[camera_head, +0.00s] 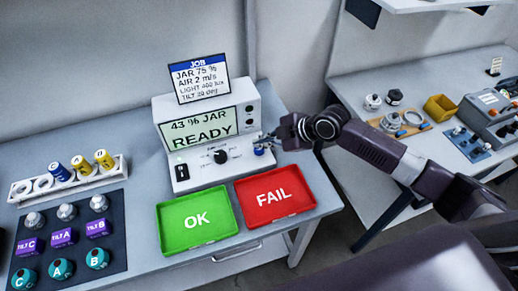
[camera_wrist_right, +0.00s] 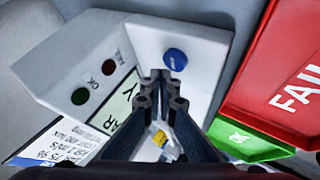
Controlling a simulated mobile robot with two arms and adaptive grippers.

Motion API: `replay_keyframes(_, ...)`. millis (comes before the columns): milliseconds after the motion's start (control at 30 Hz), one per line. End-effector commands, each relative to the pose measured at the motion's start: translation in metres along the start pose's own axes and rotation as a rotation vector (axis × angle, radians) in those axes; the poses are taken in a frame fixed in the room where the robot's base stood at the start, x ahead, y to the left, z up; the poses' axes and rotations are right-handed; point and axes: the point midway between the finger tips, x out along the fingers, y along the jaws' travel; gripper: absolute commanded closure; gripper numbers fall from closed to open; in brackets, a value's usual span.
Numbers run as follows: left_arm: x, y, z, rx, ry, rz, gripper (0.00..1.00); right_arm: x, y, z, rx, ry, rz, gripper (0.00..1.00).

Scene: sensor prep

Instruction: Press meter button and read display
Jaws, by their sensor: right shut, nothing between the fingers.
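The white meter (camera_head: 208,170) stands at the back of the table. Its green display (camera_head: 200,128) reads "43 % JAR" and "READY". A blue round button (camera_head: 258,151) is at the right end of its sloped front panel; it also shows in the right wrist view (camera_wrist_right: 175,59). My right gripper (camera_head: 268,139) is shut and empty, above and close to the button. In the right wrist view its closed fingertips (camera_wrist_right: 161,73) are just beside the button; I cannot tell whether they touch it. My left gripper is not in view.
A job card (camera_head: 199,77) on the meter lists JAR 75 %, AIR 2 m/s, LIGHT 400 lux, TILT 20 deg. A green OK tray (camera_head: 170,238) and red FAIL tray (camera_head: 252,216) lie in front. A sensor mat (camera_head: 75,265) and white rack (camera_head: 110,176) are left. A second table is right.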

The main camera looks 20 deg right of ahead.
Motion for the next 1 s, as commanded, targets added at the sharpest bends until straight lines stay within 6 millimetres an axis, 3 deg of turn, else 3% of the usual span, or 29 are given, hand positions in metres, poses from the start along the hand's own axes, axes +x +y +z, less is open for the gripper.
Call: replay_keyframes(1000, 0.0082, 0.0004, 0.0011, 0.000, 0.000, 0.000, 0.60, 0.0081, -0.0062, 0.0061, 0.000, 0.000, 0.000, 1.00)
